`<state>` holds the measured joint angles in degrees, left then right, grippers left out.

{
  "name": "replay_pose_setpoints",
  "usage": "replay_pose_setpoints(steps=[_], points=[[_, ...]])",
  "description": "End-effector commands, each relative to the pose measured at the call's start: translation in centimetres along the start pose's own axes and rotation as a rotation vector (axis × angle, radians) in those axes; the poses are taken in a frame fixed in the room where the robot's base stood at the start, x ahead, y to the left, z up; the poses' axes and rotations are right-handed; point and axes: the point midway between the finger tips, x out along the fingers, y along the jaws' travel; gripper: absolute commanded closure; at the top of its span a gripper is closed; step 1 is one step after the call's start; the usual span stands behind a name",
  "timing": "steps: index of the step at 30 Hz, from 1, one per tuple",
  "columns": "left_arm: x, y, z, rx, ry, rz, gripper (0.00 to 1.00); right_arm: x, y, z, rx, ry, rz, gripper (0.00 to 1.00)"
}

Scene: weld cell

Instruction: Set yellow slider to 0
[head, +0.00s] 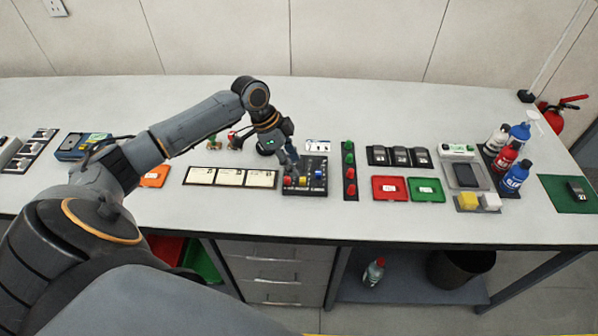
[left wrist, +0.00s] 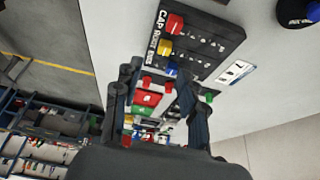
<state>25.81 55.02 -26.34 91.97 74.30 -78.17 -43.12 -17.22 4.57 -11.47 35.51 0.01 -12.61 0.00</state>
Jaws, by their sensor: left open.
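The slider panel (head: 310,189) is a dark box on the bench with a red, a yellow and a blue slider knob. The yellow slider (head: 303,181) sits between the red knob (head: 288,181) and the blue knob (head: 319,174). In the left wrist view the panel shows at the top, with the yellow slider (left wrist: 166,47) near its lettered edge, between the red and blue knobs. My left gripper (head: 292,163) is above the panel's back-left part, pointing down. Its fingers are open with nothing between them. My right gripper is out of view.
Three white cards (head: 231,177) lie left of the panel. A black strip with red and green buttons (head: 349,171) stands close to its right. Red (head: 389,188) and green (head: 425,189) trays lie further right. Bottles (head: 505,157) stand at the right end.

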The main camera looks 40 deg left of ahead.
Motion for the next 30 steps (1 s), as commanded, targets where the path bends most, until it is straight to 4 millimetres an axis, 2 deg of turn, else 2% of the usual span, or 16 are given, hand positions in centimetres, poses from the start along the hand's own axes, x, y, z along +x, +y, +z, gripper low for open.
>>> replay_pose_setpoints(steps=[3, 10, 27, 30], points=[[-2.3, 0.0, 0.0, 0.001, -0.001, -0.001, 0.58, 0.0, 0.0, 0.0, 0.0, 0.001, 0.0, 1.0], [-4.4, 0.1, -0.1, 0.0, 0.0, 0.002, 0.58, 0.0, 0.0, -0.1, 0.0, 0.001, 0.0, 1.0], [-4.6, 0.1, -0.1, 0.0, 0.0, 0.003, 0.58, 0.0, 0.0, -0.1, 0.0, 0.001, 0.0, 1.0], [-3.5, 1.0, -0.2, 0.003, -0.008, 0.011, 0.58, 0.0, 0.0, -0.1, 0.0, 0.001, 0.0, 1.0]])
